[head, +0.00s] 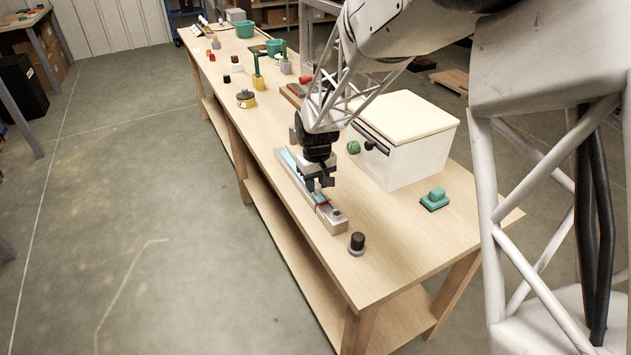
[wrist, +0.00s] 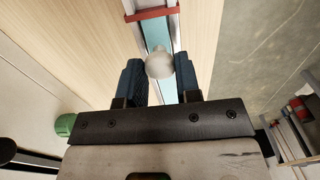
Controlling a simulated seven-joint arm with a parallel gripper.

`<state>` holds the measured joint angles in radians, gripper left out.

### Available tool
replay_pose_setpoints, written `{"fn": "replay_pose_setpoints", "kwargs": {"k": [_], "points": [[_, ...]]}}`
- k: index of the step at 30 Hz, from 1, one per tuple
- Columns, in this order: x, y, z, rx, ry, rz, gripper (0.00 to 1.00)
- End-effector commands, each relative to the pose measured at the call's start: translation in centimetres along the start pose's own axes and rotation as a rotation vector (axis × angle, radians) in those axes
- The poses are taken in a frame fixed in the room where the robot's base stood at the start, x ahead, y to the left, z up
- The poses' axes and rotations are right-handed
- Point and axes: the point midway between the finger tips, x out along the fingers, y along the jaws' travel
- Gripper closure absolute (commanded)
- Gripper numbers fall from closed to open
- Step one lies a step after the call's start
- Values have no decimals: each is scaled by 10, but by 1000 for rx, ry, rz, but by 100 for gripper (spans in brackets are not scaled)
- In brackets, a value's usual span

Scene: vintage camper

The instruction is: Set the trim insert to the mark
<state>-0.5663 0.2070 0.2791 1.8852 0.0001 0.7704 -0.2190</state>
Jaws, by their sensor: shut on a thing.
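A long pale metal rail (head: 334,222) lies along the front edge of the bench, with a light blue strip (head: 287,160) in its channel. My gripper (head: 318,186) is over the rail, pointing down. In the wrist view its dark fingers (wrist: 160,68) are shut on a pale rounded knob (wrist: 160,64), which appears to be the trim insert's grip. The blue strip runs beneath the knob. A red band (wrist: 152,14) crosses the rail ahead of the knob, apart from it; it also shows in the head view (head: 322,201). The insert's body is mostly hidden by my gripper.
A white box (head: 412,145) with a cream lid stands to the right, with a green knob (head: 354,147) at its front. A black knob (head: 357,241) stands near the rail's near end. A teal block (head: 435,198) sits at right. Several small items stand farther back.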

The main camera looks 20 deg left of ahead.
Motion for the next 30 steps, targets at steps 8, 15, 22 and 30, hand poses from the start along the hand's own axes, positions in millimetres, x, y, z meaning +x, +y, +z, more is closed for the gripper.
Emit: {"fn": "replay_pose_setpoints", "kwargs": {"k": [8,15,22,30], "points": [[0,0,0,0,0,0,45],[0,0,0,0,0,0,43],[-7,0,-1,0,2,0,43],[-35,0,-1,0,2,1,43]]}}
